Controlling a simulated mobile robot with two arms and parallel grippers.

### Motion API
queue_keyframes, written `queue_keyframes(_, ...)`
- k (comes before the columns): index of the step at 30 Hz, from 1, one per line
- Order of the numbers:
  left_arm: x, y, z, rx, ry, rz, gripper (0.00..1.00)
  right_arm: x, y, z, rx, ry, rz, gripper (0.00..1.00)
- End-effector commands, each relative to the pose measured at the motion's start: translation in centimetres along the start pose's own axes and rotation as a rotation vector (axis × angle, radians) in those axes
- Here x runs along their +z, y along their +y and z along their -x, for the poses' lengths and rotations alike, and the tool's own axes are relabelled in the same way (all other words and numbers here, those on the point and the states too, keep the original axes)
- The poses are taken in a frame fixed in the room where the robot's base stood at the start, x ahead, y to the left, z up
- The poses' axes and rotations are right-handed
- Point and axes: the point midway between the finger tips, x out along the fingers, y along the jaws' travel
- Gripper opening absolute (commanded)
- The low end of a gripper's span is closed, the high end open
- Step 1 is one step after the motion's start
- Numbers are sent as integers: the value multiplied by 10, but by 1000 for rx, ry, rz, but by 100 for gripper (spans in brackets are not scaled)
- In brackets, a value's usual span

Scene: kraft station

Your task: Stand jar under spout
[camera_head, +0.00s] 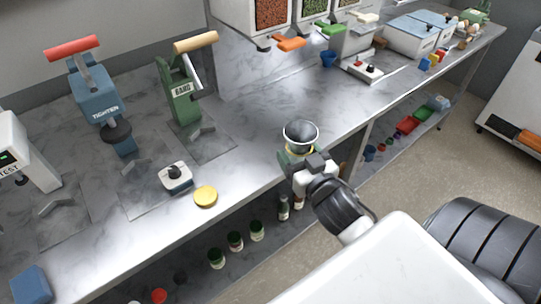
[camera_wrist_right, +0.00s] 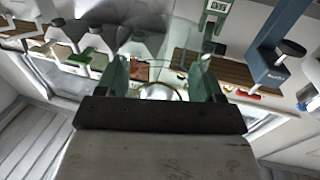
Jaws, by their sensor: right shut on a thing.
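A clear glass jar (camera_head: 301,132) with an open round mouth is held in my right gripper (camera_head: 298,156), at the front edge of the counter. The gripper is shut on it, and its fingers hide the jar's lower part. In the right wrist view the jar (camera_wrist_right: 159,91) shows as a shiny round shape between the two green fingers. The dispenser on the counter has an orange spout (camera_head: 290,44), a green spout (camera_head: 328,29) and a pale yellow spout (camera_head: 364,17). The jar is apart from all of them. My left gripper is not in view.
A yellow lid (camera_head: 205,196) lies near the counter edge, by a small device with a black knob (camera_head: 176,176). A green press (camera_head: 182,95) and a blue tightening press (camera_head: 98,100) stand at left. The counter (camera_head: 262,130) is clear between the green press and the jar.

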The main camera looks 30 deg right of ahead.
Motion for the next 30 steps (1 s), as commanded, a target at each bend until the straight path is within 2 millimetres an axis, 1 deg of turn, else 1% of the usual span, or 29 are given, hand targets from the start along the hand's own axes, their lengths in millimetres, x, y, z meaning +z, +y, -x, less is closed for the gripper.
queue_keyframes(1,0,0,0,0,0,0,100,-10,14,-7,17,7,8,35)
queue_keyframes(4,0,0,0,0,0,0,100,-22,35,-16,52,5,4,35)
queue_keyframes(6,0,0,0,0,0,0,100,-28,46,-20,70,3,4,35)
queue_keyframes(9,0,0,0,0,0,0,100,-35,55,-24,87,1,2,35)
queue_keyframes(11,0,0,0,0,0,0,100,-37,58,-25,92,2,0,35)
queue_keyframes(20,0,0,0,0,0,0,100,-38,60,-26,96,0,-2,35)
queue_keyframes(23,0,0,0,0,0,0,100,-36,58,-29,96,0,-3,35)
queue_keyframes(26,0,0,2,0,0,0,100,-29,50,-39,96,1,-5,35)
queue_keyframes(30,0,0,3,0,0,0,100,-12,33,-62,97,-1,-6,35)
